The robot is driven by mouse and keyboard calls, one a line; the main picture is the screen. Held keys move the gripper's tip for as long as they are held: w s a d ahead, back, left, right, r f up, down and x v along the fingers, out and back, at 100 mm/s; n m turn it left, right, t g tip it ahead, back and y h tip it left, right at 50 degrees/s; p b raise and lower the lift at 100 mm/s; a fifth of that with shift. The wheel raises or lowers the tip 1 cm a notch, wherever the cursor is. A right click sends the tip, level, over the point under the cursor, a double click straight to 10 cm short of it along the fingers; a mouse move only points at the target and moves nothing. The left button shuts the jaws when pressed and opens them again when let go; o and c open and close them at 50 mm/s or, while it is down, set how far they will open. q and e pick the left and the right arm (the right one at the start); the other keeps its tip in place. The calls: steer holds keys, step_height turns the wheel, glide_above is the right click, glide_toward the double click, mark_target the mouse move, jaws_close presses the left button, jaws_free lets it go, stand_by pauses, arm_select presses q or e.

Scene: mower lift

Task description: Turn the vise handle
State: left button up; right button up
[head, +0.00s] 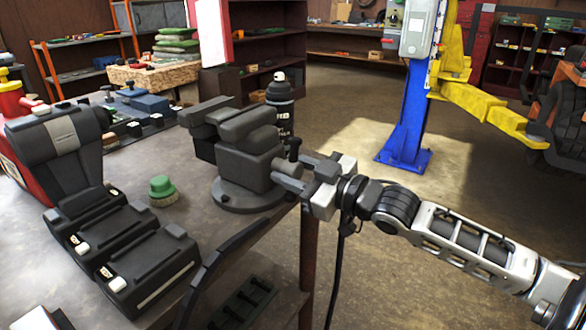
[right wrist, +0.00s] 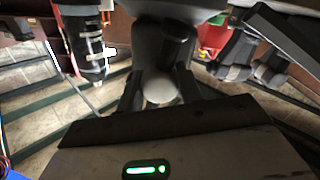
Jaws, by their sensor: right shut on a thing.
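The dark grey vise (head: 245,165) stands on its round base at the right edge of the workbench (head: 160,225) in the head view. Its handle (head: 294,150) is at the right end of the vise, with a dark knob standing up. My right gripper (head: 306,180) reaches in from the right and is shut on the handle, hiding part of it. In the right wrist view, the pale round handle end (right wrist: 160,88) sits between the two dark fingers (right wrist: 158,92). The vise body looms dark behind it. My left gripper is in neither view.
A green-topped brush (head: 162,190) stands left of the vise, and a dark bottle (head: 281,102) stands behind it. Black battery chargers (head: 135,250) fill the bench's near left. A blue and yellow lift post (head: 405,120) rises beyond open floor at right.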

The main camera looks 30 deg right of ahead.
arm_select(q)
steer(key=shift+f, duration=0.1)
arm_select(e)
steer(key=shift+f, duration=0.1)
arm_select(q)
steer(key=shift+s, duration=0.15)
arm_select(e)
steer(key=o, duration=1)
steer(key=shift+s, duration=0.1)
arm_select(q)
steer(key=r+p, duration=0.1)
steer(key=p, duration=0.1)
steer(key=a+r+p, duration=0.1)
steer(key=p, duration=0.2)
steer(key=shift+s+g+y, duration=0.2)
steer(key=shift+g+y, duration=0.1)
arm_select(e)
steer(key=v, duration=1.5)
steer(key=shift+s+d, duration=0.2)
steer(key=shift+s, duration=0.15)
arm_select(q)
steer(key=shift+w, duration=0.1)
